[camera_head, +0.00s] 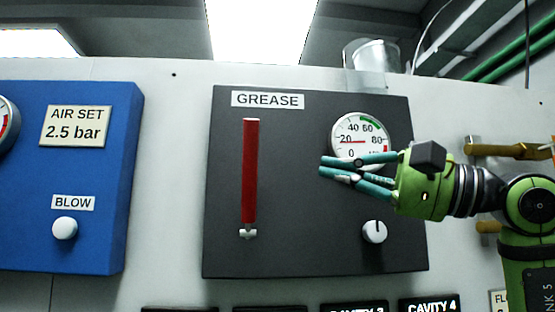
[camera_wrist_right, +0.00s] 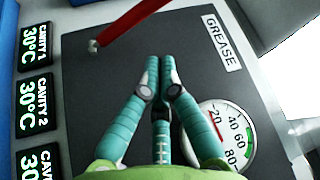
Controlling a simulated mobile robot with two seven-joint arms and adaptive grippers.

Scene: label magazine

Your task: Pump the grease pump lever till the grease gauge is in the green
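The red grease pump lever (camera_head: 250,170) stands upright on the dark GREASE panel, with a pale pivot (camera_head: 247,233) at its lower end. It also shows at the top of the right wrist view (camera_wrist_right: 135,22). The round grease gauge (camera_head: 360,133) is at the panel's upper right, partly covered by my fingers in the head view. Its red needle points near 20; a green band shows around 40 to 60. The gauge also shows in the right wrist view (camera_wrist_right: 222,135). My right gripper (camera_head: 322,166) is in front of the panel, right of the lever, its teal fingers drawn together and empty. My left gripper is out of view.
A white knob (camera_head: 374,232) sits on the panel below my right gripper. A blue AIR SET panel (camera_head: 95,180) with a BLOW button (camera_head: 64,228) stands to the left. Brass-coloured fittings (camera_head: 495,150) are behind my right wrist. Cavity displays (camera_head: 428,305) line the bottom.

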